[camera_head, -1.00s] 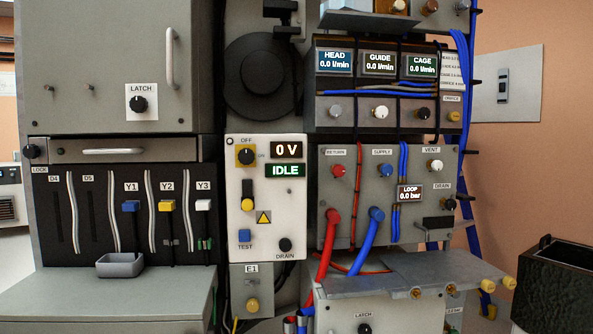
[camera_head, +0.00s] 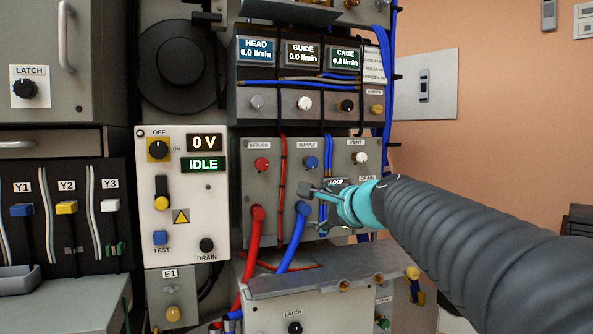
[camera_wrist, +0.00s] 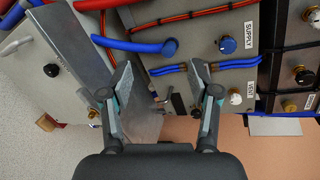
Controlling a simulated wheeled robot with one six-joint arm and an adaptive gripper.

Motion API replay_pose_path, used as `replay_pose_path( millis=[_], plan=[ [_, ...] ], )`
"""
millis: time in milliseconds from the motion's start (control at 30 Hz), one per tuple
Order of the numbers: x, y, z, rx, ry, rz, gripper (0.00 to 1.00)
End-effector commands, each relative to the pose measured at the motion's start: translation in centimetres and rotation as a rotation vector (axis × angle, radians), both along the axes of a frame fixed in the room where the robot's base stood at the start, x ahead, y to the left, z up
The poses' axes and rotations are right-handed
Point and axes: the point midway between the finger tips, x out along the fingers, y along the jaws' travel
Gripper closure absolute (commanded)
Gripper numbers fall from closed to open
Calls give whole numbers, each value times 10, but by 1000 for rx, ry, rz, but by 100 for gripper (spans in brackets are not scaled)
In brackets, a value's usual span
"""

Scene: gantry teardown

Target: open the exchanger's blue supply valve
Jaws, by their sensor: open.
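The blue supply valve knob (camera_head: 310,163) sits under the SUPPLY label on the grey exchanger panel (camera_head: 340,150). It also shows in the wrist view (camera_wrist: 227,45), above and right of my fingers. My gripper (camera_head: 310,205) is open and empty in front of the panel's lower right, below and slightly right of the blue knob, and apart from it. In the wrist view my gripper (camera_wrist: 158,95) has both fingers spread wide. The loop display (camera_head: 337,183) is partly hidden behind my gripper.
The red return knob (camera_head: 262,164) and white vent knob (camera_head: 360,158) flank the supply knob. A red hose (camera_head: 256,235) and a blue hose (camera_head: 296,240) come out below. Thin blue lines (camera_head: 324,160) run beside the supply knob. A metal shelf (camera_head: 320,276) juts out underneath.

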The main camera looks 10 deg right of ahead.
Motion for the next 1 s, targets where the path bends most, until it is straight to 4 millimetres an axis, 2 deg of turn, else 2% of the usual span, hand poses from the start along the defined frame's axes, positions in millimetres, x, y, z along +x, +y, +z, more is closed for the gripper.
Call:
replay_pose_path(
  millis=[33, 100, 200, 300, 567, 1000],
  plan=[
    [23, -11, 12, 117, -16, -46, 39],
    [45, -24, 33, 277, -39, -99, 39],
    [68, -41, 53, 448, -63, -150, 39],
    [80, -51, 64, 552, -76, -175, 39],
    [104, -53, 70, 602, -80, -188, 39],
    [178, -35, 71, 598, -80, -187, 39]
  ],
)
